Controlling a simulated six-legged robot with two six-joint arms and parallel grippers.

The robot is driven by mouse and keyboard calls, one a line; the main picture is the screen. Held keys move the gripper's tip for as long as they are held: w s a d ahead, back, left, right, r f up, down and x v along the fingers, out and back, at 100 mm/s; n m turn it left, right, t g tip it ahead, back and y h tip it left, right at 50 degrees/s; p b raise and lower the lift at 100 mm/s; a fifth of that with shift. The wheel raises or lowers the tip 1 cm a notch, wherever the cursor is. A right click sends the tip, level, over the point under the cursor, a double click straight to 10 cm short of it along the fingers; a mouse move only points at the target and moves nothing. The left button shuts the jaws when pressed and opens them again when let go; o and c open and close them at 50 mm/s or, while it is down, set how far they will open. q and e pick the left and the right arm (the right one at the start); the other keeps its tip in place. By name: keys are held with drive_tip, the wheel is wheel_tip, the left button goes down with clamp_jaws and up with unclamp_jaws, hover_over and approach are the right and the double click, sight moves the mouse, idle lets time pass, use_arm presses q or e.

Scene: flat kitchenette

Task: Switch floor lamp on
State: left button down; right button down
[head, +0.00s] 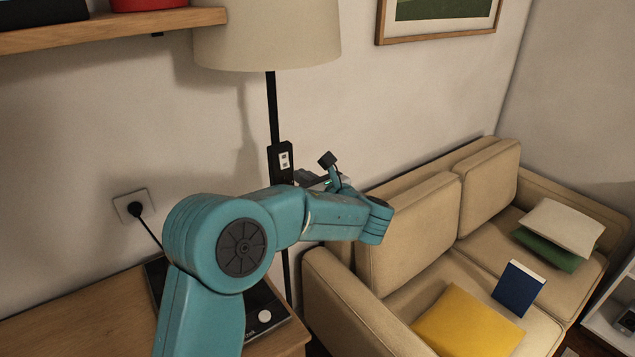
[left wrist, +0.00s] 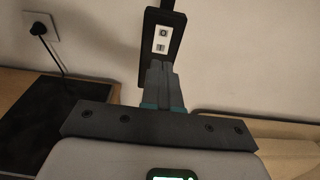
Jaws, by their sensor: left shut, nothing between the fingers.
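The floor lamp has a cream shade (head: 268,35) and a thin black pole (head: 272,105), in the head view. A black switch box (head: 281,162) with a small white switch plate (head: 284,160) is on the pole. In the left wrist view the switch box (left wrist: 173,47) and its white plate (left wrist: 162,40) stand just beyond the fingertips. My left gripper (head: 302,178) is shut and empty. Its fingers, also in the left wrist view (left wrist: 157,68), overlap the lower part of the box in the picture. I cannot tell whether they touch it. My right gripper is not in view.
A wall socket with a plug (head: 134,207) is at left. A wooden cabinet (head: 85,310) with a dark device (head: 265,312) stands below my arm. A beige sofa (head: 410,235) with pillows is at right. A shelf (head: 110,30) is above left.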

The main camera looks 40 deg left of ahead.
sight(285, 167)
use_arm(q)
drive_tip(key=p+x, duration=0.1)
drive_tip(key=x, duration=0.4)
